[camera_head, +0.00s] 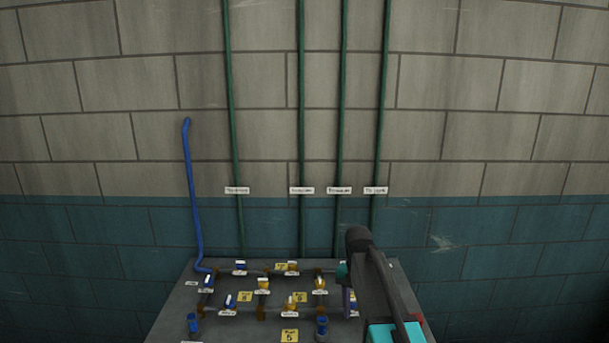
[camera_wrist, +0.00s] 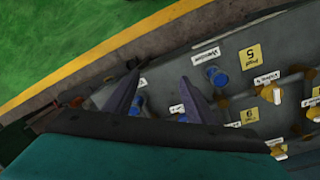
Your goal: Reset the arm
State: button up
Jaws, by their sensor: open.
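My gripper (camera_wrist: 160,82) is open in the wrist view. Its two grey-purple fingers stand apart with nothing between them. They reach over the edge of a grey panel (camera_wrist: 225,60) with valves. A blue valve (camera_wrist: 215,76) shows just right of the right finger, and another blue piece lies between the fingers' line of sight; contact cannot be told. In the head view my dark and teal arm (camera_head: 385,290) rises over the right side of the panel (camera_head: 170,322) and hides part of it. The fingers are not clear there.
The panel carries brown pipes, several blue and yellow valves (camera_head: 263,285), white labels and yellow tags (camera_head: 289,335). A blue pipe (camera_head: 193,200) and green pipes (camera_head: 303,130) run up the wall behind. Green floor (camera_wrist: 60,40) with a yellow stripe (camera_wrist: 110,52) lies beside the panel.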

jog(key=s+f+g+b, duration=0.1)
jog(key=s+f+b, duration=0.1)
jog(key=s+f, duration=0.65)
jog(key=s+d+f+g+b, duration=0.1)
jog(key=s+f+g+b, duration=0.15)
jog(key=f, duration=1.05)
jog(key=s+f+g+b, duration=0.1)
jog(key=s+f+b, duration=0.1)
jog(key=s+f, duration=0.65)
jog(key=s+f+n+b, duration=0.5)
jog(key=s+f+n, duration=0.1)
jog(key=s+f, duration=1.5)
jog(key=shift+s+f+n+y, duration=0.4)
jog(key=shift+s, duration=0.2)
jog(key=shift+s+r, duration=0.1)
